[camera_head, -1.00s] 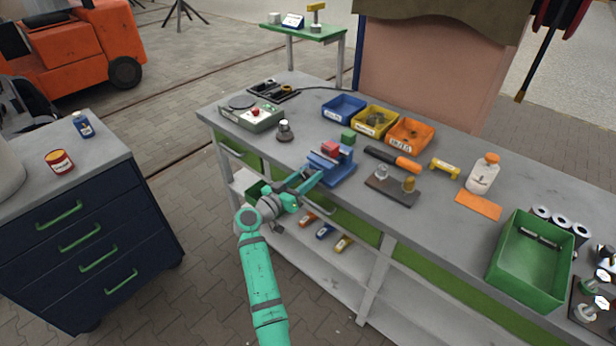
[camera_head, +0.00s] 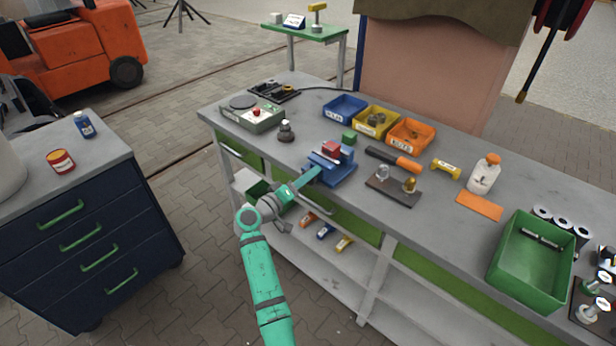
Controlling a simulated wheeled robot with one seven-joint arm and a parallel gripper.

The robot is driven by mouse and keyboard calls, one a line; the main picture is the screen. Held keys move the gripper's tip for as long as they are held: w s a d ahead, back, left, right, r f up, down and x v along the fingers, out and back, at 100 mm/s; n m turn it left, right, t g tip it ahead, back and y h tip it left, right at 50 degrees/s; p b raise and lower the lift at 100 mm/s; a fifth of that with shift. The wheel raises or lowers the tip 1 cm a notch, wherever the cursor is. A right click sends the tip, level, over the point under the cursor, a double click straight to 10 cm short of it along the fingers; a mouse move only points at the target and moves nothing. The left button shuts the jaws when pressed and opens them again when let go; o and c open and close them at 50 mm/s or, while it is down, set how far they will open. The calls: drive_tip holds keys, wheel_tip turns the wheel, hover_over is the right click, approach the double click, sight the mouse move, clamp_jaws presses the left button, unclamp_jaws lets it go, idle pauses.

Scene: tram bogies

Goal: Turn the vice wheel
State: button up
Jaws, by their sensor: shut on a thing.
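The blue vice (camera_head: 334,165) stands at the front edge of the grey workbench, with a red block (camera_head: 331,147) at its jaws. My gripper (camera_head: 311,175) reaches in from the lower left to the front of the vice and is shut on the vice wheel there. The wheel itself is hidden by my gripper, so I cannot tell its angle.
A green block (camera_head: 349,137) sits just behind the vice. A dark plate with two fittings (camera_head: 393,189) lies to its right, and a dark weight (camera_head: 286,131) stands to its left. Blue (camera_head: 345,106), yellow (camera_head: 375,121) and orange (camera_head: 410,134) bins stand behind.

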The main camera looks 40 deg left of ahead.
drive_tip(key=shift+s+a, duration=0.1)
drive_tip(key=shift+a, duration=0.05)
idle(0.3)
drive_tip(key=o, duration=0.8)
drive_tip(key=s, duration=1)
drive_tip(key=shift+s+a, duration=0.35)
